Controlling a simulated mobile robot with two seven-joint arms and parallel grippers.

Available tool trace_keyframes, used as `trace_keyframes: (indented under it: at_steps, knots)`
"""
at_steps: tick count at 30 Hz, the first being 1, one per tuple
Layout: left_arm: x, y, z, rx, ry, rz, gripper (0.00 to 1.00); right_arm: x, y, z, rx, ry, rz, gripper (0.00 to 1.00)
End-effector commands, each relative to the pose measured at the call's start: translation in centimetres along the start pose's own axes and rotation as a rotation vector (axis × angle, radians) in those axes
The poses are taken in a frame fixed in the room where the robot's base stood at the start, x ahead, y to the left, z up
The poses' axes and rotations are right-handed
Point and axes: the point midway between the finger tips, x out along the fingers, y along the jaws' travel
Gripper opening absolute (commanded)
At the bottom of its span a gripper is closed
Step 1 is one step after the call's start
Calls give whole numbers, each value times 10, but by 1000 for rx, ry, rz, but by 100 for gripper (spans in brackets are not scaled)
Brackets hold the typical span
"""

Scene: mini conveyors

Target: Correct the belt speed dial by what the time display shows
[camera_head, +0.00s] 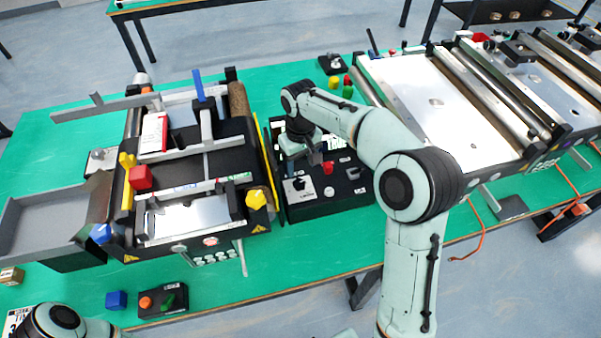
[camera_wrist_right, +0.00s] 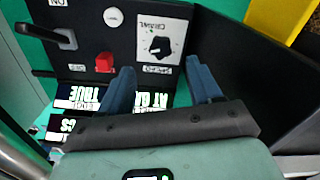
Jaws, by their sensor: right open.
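The belt speed dial is a black knob (camera_wrist_right: 160,46) on a white plate marked CRAWL; in the head view the dial (camera_head: 298,184) sits on the front left of a black control box (camera_head: 330,208). Its exact setting is too small to read. The time display (camera_wrist_right: 85,97) has bright white lettering, partly hidden by my fingers; the words TRUE and AT GA show, but no clear number. My right gripper (camera_wrist_right: 161,68) is open and empty, its blue fingers pointing at the dial from above, apart from it. It also shows in the head view (camera_head: 304,164). My left gripper is out of view.
A red button (camera_head: 328,167) and a lever switch (camera_head: 353,173) are beside the dial. A mini conveyor (camera_head: 190,165) with a yellow side rail stands close on the left. A larger conveyor (camera_head: 440,105) is at right. Green table (camera_head: 280,255) is bare in front.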

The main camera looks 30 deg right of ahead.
Motion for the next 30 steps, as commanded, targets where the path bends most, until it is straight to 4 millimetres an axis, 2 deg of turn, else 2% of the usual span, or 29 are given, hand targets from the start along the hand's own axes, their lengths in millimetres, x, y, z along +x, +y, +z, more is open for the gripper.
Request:
trace_keyframes:
  at_steps: [1, 3, 9, 30]
  knots:
    - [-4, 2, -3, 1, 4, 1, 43, -14, 0, -2, -1, 6, 0, 64]
    - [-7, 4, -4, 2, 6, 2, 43, -28, 0, -2, -1, 6, 0, 64]
    - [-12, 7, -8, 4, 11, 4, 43, -51, 0, -1, 0, 3, 0, 64]
    - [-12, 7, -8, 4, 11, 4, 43, -56, 0, 0, 0, 0, 0, 64]
